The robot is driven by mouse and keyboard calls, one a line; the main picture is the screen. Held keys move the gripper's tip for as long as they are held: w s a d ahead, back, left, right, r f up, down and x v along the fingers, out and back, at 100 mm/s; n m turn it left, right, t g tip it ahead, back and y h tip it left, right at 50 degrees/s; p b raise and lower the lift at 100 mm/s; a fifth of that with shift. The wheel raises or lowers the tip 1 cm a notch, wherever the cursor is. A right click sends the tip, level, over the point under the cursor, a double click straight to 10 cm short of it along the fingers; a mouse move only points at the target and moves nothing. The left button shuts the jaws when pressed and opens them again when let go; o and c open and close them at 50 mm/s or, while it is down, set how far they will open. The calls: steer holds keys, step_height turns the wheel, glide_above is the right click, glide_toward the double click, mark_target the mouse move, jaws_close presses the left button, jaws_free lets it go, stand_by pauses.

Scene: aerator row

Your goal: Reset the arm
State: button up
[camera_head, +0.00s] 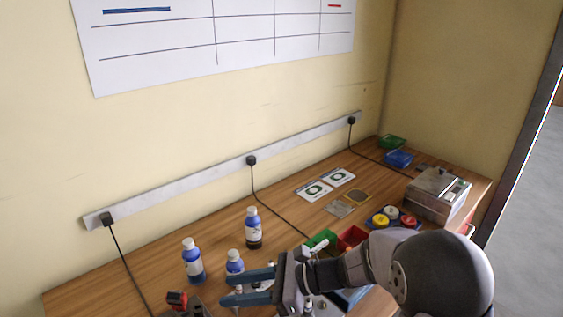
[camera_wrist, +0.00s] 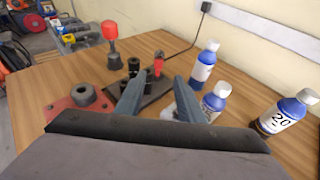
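My gripper (camera_head: 246,287) reaches left over the wooden bench in the head view. Its two blue fingers are spread apart with nothing visible between their tips. In the wrist view the open fingers (camera_wrist: 158,98) point toward a dark block (camera_wrist: 150,92) with black and red parts on it.
A red-topped post (camera_wrist: 111,40) and a red base (camera_wrist: 78,108) are at left in the wrist view. Red and green bins (camera_head: 352,238), a metal box (camera_head: 437,193) and cards (camera_head: 316,190) are farther right. Cables hang from the wall strip.

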steer(key=s+d+m+h+p, duration=0.1)
steer(key=d+h+p, duration=0.1)
steer(key=d, duration=0.4)
steer(key=s+d+r+m+t+h+p, duration=0.1)
steer(key=s+d+h+p, duration=0.1)
steer(key=d+p, duration=0.3)
steer(key=s+d+r+m+t+h+p, duration=0.1)
steer(key=d+h+p, duration=0.2)
steer(key=d, duration=0.5)
steer(key=shift+s+m, duration=0.35)
steer(key=shift+m, duration=0.05)
steer(key=s+d+f+n+g+h+b, duration=0.1)
steer(key=s+d+f+n+h+b, duration=0.2)
steer(key=n, duration=0.8)
steer(key=s+d+f+n+g+h+b, duration=0.1)
steer(key=s+d+f+n+h+b, duration=0.3)
steer(key=n, duration=0.7)
step_height(320, 180, down, 2)
steer(key=shift+s+d+f+b, duration=0.2)
steer(key=shift+s+d+b, duration=0.45)
steer(key=shift+s, duration=0.2)
